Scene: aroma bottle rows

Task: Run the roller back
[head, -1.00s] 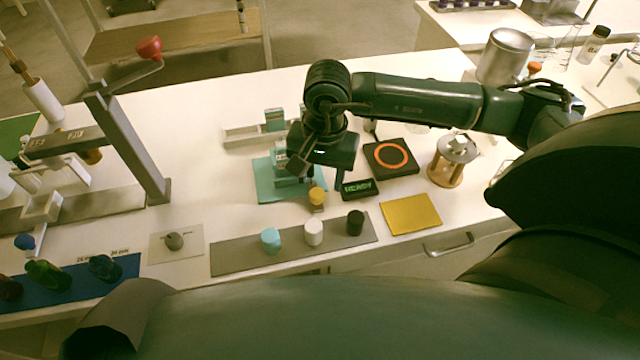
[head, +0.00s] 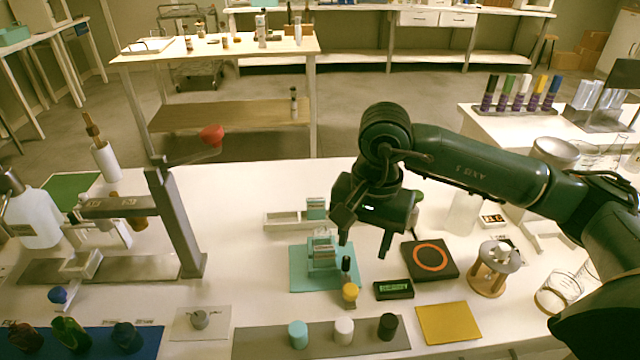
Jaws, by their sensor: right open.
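I cannot tell for sure which thing is the roller. A teal mat (head: 300,281) carries a small upright teal and clear fixture (head: 323,252) with a pale label-like patch. A small yellow piece (head: 350,292) with a dark upright part stands at the mat's front right edge. My right gripper (head: 364,243) is open, its two fingers pointing down above the bench, right of the fixture. Nothing shows between the fingers. My left gripper is not in view.
A dark display box (head: 394,289), a black pad with an orange ring (head: 431,259) and a yellow mat (head: 449,323) lie to the right. Teal, white and black caps stand on a grey strip (head: 262,342) in front. A lever press (head: 176,222) stands at the left.

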